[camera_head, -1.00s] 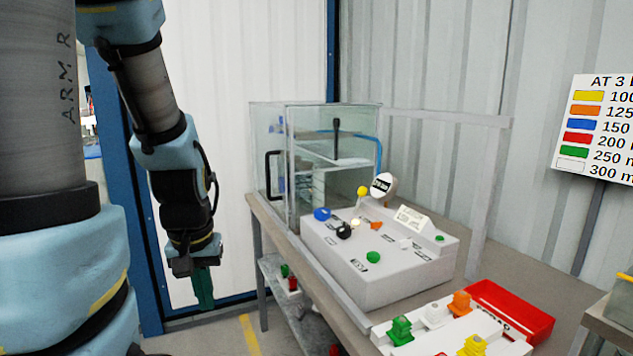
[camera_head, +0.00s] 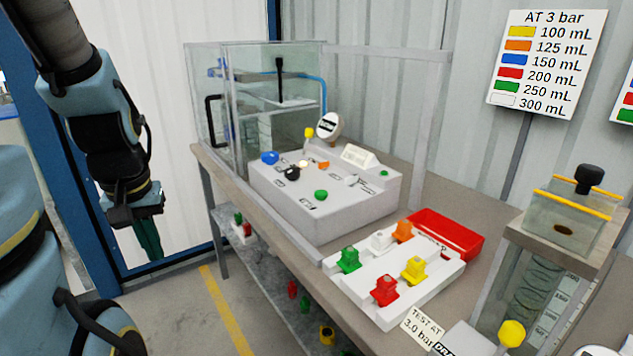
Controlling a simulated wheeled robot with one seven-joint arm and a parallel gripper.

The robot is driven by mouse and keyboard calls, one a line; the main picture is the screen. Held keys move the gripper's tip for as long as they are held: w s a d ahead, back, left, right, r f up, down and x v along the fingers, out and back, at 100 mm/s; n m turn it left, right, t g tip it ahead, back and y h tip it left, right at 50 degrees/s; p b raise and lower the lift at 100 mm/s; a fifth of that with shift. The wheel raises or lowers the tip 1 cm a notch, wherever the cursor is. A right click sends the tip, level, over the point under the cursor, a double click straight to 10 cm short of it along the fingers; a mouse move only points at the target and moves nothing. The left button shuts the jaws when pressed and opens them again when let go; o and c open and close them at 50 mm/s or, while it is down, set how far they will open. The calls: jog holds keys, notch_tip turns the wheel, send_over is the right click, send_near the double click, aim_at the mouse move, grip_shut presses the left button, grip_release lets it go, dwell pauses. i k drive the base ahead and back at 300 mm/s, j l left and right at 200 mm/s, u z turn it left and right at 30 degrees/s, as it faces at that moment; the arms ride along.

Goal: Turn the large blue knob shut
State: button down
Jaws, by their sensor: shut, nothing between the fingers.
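The large blue knob (camera_head: 270,157) sits on the back left corner of the white control box (camera_head: 330,213), close to the glass tank. A black knob (camera_head: 292,173), a green knob (camera_head: 320,195) and an orange knob (camera_head: 323,165) are on the same box. My gripper (camera_head: 149,240) hangs at the left, pointing down. Its green fingers are together with nothing between them. It is apart from the table and well to the left of the blue knob.
A glass tank (camera_head: 205,100) stands behind the box. In front are a white tray (camera_head: 400,312) of coloured nozzles and a red bin (camera_head: 462,236). Open floor lies between my gripper and the table (camera_head: 235,186).

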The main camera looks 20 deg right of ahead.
aim_at(269, 158)
jog(key=i+j, duration=0.15)
jog(key=i, duration=0.3)
jog(key=i+j, duration=0.1)
jog(key=i, duration=0.35)
